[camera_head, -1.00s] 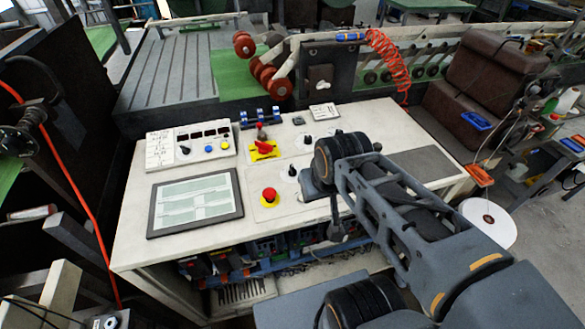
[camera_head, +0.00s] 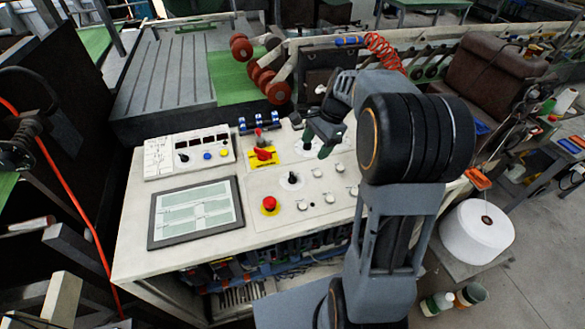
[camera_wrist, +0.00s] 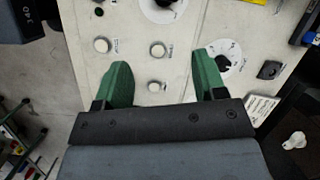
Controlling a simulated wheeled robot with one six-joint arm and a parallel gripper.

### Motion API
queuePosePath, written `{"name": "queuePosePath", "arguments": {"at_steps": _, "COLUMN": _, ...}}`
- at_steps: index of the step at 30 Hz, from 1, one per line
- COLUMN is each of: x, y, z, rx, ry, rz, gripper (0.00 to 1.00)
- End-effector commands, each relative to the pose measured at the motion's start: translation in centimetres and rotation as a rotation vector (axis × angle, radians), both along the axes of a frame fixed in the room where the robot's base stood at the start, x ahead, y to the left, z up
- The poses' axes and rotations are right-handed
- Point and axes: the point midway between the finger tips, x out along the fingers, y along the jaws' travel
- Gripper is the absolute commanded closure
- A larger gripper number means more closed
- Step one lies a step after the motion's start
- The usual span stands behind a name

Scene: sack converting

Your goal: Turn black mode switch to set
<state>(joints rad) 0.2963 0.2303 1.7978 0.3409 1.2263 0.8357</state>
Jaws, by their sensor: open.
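Several black knobs show, and I cannot read which is the mode switch. One black knob on a white dial (camera_head: 291,179) stands on the console, left of and nearer than my gripper. In the wrist view a black knob on a white dial (camera_wrist: 224,62) is just beside the right green fingertip, which partly covers its dial. Another dial (camera_wrist: 163,8) is cut off at the top edge. A square black switch (camera_wrist: 268,70) lies farther right. My gripper (camera_head: 316,148) is over the console's back part, fingers apart, with nothing between them; it also shows in the wrist view (camera_wrist: 162,70).
A red emergency button (camera_head: 269,204) and a red handle on a yellow plate (camera_head: 263,154) are left of my gripper. White push buttons (camera_wrist: 157,49) lie below and between the fingers. A touch screen (camera_head: 196,211) fills the console's left. A white roll (camera_head: 463,235) stands right.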

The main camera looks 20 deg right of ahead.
Motion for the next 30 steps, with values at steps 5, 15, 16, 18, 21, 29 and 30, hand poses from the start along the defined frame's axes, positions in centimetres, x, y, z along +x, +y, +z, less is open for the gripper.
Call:
{"name": "queuePosePath", "arguments": {"at_steps": 5, "x": 0.8, "y": 1.0, "z": 2.1, "rx": 0.056, "ry": 0.07, "rz": -0.205, "gripper": 0.36}}
{"name": "queuePosePath", "arguments": {"at_steps": 15, "x": 0.4, "y": 2.6, "z": -0.7, "rx": 0.06, "ry": 0.122, "rz": -0.281, "gripper": 0.36}}
{"name": "queuePosePath", "arguments": {"at_steps": 16, "x": 0.4, "y": 2.8, "z": -1.2, "rx": 0.06, "ry": 0.123, "rz": -0.281, "gripper": 0.36}}
{"name": "queuePosePath", "arguments": {"at_steps": 18, "x": 0.4, "y": 3.3, "z": -2.5, "rx": 0.061, "ry": 0.123, "rz": -0.281, "gripper": 0.36}}
{"name": "queuePosePath", "arguments": {"at_steps": 21, "x": 0.4, "y": 4.0, "z": -4.3, "rx": 0.061, "ry": 0.122, "rz": -0.281, "gripper": 0.36}}
{"name": "queuePosePath", "arguments": {"at_steps": 29, "x": 0.4, "y": 5.6, "z": -8.3, "rx": 0.059, "ry": 0.12, "rz": -0.282, "gripper": 0.36}}
{"name": "queuePosePath", "arguments": {"at_steps": 30, "x": 0.4, "y": 5.8, "z": -8.8, "rx": 0.059, "ry": 0.118, "rz": -0.282, "gripper": 0.36}}
